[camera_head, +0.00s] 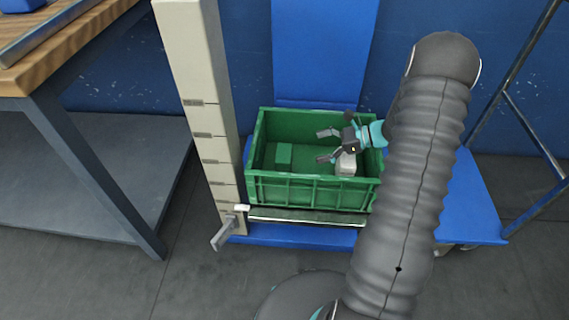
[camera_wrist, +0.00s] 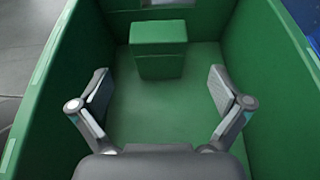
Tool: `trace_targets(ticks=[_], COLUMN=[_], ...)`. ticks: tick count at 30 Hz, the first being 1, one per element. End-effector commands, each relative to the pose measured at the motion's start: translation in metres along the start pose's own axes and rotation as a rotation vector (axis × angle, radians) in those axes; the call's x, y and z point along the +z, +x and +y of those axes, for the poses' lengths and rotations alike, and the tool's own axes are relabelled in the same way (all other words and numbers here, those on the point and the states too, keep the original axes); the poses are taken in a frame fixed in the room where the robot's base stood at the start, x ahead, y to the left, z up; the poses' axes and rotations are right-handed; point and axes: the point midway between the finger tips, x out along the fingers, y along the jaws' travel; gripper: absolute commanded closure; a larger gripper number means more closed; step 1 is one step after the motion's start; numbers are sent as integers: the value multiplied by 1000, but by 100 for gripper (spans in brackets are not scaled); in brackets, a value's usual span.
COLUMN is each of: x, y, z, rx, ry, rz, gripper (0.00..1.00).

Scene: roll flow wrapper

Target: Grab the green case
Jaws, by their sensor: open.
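A small green case (camera_head: 284,155) sits on the floor of a larger green crate, in the crate's left part in the head view. In the wrist view the case (camera_wrist: 159,50) stands at the top centre, beyond the fingertips, with its lid edge showing. My gripper (camera_head: 323,146) is open and empty, over the crate and to the right of the case. In the wrist view the two fingers of my gripper (camera_wrist: 160,90) are spread wide, with bare crate floor between them. They do not touch the case.
The green crate (camera_head: 310,193) has high walls around my gripper and rests on a blue cart (camera_head: 290,236). A pale upright post (camera_head: 203,95) stands to its left. A table with a wooden top (camera_head: 62,55) is farther left. A metal frame (camera_head: 515,70) stands at right.

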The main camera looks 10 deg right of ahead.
Motion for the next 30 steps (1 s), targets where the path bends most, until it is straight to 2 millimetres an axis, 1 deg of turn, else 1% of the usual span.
trace_targets(ticks=[1,3,6,9,12,17,20,27,30], x=[0,0,0,0,0,1,1,3,3], y=[10,24,42,55,63,70,77,110,118], z=[1,1,2,1,1,1,2,4,3], rx=[5,6,6,4,2,2,4,6,3], ry=[1,1,1,0,-1,-2,-2,-1,-1], rz=[0,0,0,1,1,1,1,1,2], gripper=[0,0,0,0,0,0,0,0,0])
